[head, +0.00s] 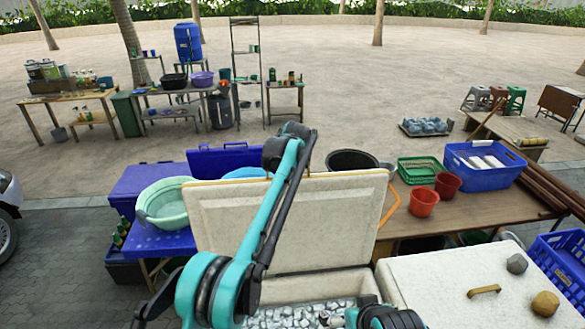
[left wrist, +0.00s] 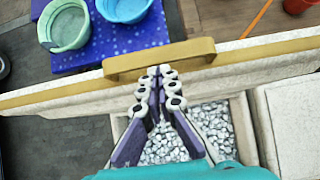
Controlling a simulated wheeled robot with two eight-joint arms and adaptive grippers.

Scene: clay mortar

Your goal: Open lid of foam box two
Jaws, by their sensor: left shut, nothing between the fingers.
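A white foam box of crushed ice (head: 310,313) stands at the bottom centre. Its thick lid (head: 335,215) is raised nearly upright at the far side.
Behind are a green basin (head: 165,203), red buckets (head: 424,202) and a blue crate (head: 484,165) on tables.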

